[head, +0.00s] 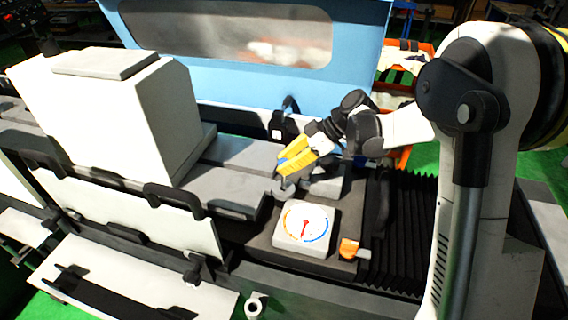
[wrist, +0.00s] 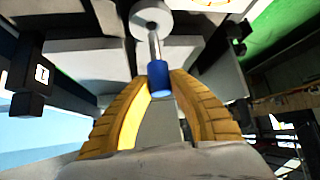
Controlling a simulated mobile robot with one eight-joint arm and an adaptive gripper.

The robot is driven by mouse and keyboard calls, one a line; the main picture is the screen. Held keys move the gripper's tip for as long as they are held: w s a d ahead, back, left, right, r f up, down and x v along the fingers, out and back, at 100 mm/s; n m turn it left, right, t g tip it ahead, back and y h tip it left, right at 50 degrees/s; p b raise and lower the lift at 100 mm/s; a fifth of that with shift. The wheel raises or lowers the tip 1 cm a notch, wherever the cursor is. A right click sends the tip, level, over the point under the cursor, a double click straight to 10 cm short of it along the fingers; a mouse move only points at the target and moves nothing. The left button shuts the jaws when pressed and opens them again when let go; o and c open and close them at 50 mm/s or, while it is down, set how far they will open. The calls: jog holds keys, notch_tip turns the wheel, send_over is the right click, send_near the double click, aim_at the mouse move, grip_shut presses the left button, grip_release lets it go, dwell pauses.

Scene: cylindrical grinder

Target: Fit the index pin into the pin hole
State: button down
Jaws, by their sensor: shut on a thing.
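My gripper (head: 286,177), with yellow fingers, reaches down from the right over the machine bed. In the wrist view the gripper (wrist: 161,78) is shut on the blue end of the index pin (wrist: 157,82). The pin's steel shaft runs away from the fingers to a pale round piece (wrist: 151,17) with a dark centre. The shaft end meets or overlaps this piece; I cannot tell whether it sits inside it. In the head view a small grey round piece (head: 284,195) lies just below the fingertips. I cannot make out the pin hole for certain.
A white dial block (head: 303,230) with a red pointer stands just in front of the gripper, with an orange knob (head: 350,249) to its right. A large white housing (head: 120,110) is at left. The blue machine cover (head: 225,70) rises behind. Black bellows (head: 410,225) lie right.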

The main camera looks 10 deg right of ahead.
aim_at(284, 185)
jog(key=shift+f+b, duration=2.7)
jog(key=shift+f, duration=0.65)
jog(key=c, duration=1.2)
grip_release()
jog(key=shift+r, duration=0.1)
jog(key=v, duration=1.2)
jog(key=shift+s, duration=0.1)
